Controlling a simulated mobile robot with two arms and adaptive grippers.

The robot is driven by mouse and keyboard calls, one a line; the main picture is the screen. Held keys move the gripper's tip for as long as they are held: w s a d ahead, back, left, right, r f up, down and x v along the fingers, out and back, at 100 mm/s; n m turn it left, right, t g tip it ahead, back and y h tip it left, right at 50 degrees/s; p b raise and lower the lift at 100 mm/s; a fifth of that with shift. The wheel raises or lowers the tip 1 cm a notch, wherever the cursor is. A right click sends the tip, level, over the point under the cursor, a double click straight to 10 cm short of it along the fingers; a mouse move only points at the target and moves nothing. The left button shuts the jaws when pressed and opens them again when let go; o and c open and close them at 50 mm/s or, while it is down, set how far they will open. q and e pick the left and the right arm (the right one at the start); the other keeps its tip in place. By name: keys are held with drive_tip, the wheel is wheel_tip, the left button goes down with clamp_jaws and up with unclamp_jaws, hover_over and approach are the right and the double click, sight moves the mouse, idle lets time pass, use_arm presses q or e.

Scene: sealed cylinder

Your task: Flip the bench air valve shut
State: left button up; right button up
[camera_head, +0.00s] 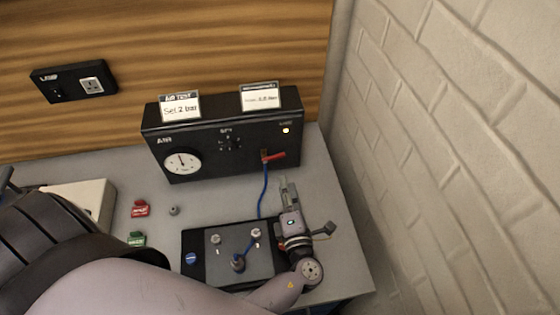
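The black air box (225,138) stands at the back of the grey bench, with a dial gauge (183,162) on its front. The air valve's red lever (275,156) is at the box's lower right, lying nearly sideways and pointing right. A blue hose (263,190) runs down from the valve. My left gripper (287,182) is in front of the valve, a little below and right of it in the picture, apart from the lever. Its fingers look narrow and close together; whether they are shut is unclear. My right gripper is out of view.
A black tray (194,276) with a grey fixture plate (226,269) lies left of my wrist. Red (140,208) and green (137,239) blocks sit further left. A white box (84,200) is at the far left. A brick wall (450,150) closes the right side.

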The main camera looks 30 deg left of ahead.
sight(279, 158)
use_arm(q)
drive_tip(key=b+x, duration=0.2)
drive_tip(key=x, duration=0.6)
drive_tip(key=shift+w+a+f, duration=0.1)
drive_tip(key=shift+w+a, duration=0.05)
drive_tip(key=shift+x, duration=0.75)
drive_tip(key=shift+c, duration=1)
clamp_jaws()
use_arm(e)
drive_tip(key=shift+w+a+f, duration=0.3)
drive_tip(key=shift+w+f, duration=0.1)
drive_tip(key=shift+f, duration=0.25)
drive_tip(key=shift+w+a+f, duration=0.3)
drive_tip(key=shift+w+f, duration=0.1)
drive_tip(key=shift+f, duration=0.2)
